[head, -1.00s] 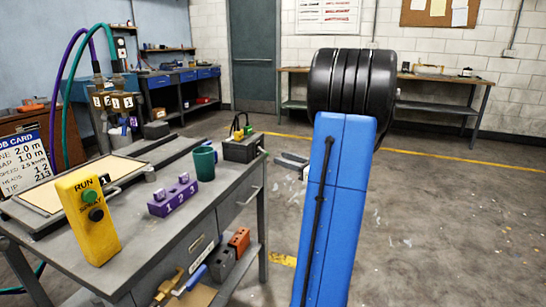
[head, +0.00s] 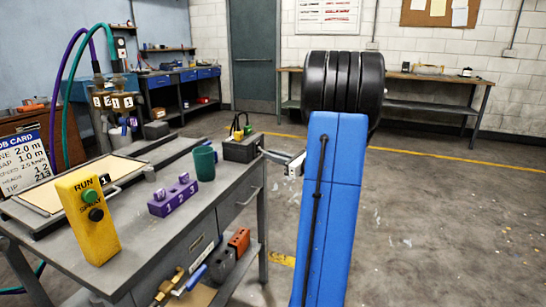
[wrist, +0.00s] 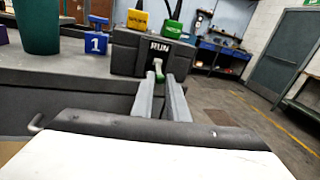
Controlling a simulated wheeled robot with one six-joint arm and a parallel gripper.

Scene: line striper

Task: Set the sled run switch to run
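A dark grey switch box (head: 240,149) sits at the far right corner of the workbench. In the wrist view the box (wrist: 125,58) has a white RUN label on its face. In the head view my gripper (head: 268,154) reaches the box's right side, partly hidden by my blue arm.
A yellow pendant (head: 88,222) marked RUN and SPRAY stands on the workbench (head: 140,262). A teal cup (head: 204,164) and a purple numbered block (head: 173,198) stand nearer than the box. Yellow and green plugs (wrist: 173,29) rise from the box top. The floor at right is clear.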

